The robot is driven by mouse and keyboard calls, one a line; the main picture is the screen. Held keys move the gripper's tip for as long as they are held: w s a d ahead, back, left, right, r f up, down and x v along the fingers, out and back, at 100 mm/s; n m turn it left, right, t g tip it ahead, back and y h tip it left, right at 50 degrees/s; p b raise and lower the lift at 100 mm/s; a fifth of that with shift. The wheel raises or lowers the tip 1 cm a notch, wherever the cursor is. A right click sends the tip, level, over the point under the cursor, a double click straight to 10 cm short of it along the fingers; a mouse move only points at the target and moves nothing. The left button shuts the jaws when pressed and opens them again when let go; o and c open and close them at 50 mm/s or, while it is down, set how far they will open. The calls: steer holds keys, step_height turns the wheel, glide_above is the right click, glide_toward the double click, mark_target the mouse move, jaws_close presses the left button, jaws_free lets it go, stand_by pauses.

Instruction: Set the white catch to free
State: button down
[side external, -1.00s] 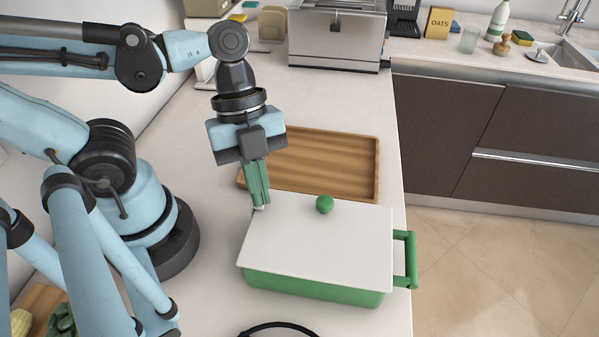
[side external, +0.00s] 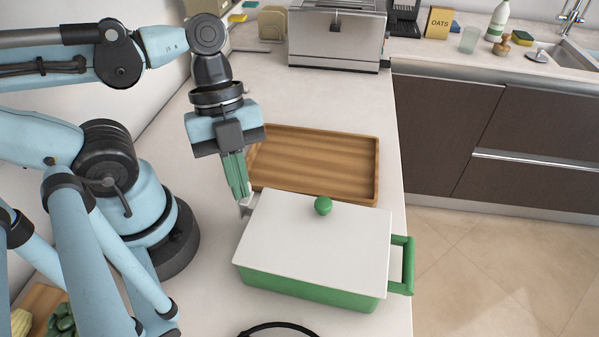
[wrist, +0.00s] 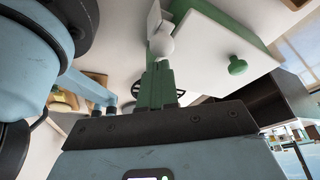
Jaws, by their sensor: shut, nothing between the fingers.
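The green box (side external: 310,290) with a flat white lid (side external: 315,243) and green knob (side external: 323,206) stands on the counter; it also shows in the wrist view (wrist: 220,40). The white catch (side external: 246,210) sticks out at the lid's back left corner. In the wrist view the white catch (wrist: 161,44) shows a rounded end just beyond my fingertips. My gripper (side external: 243,197) is shut and empty, its green fingers pointing down against or very close to the catch. The fingers hide part of it, and I cannot tell whether they touch.
A wooden tray (side external: 350,165) lies right behind the box. A green handle (side external: 408,265) juts from the box's right side, near the counter edge. A black ring-shaped item (side external: 278,328) lies in front. A toaster (side external: 337,40) stands at the back. Bare counter lies left of the box.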

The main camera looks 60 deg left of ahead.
steer(key=s+v, duration=0.1)
steer(key=v, duration=1)
steer(key=w+a+f+n+t+y, duration=0.2)
steer(key=w+f+n+t, duration=0.2)
steer(key=w+n, duration=0.3)
steer(key=w+a+f+n+t+y, duration=0.1)
steer(key=w+f+n+t, duration=0.3)
steer(key=n, duration=0.9)
steer(key=w+a, duration=0.1)
steer(key=w, duration=0.2)
steer(key=shift+w+a+n+y, duration=0.2)
steer(key=shift+w+n+y, duration=0.1)
steer(key=shift+y, duration=0.1)
steer(key=shift+s+f, duration=0.1)
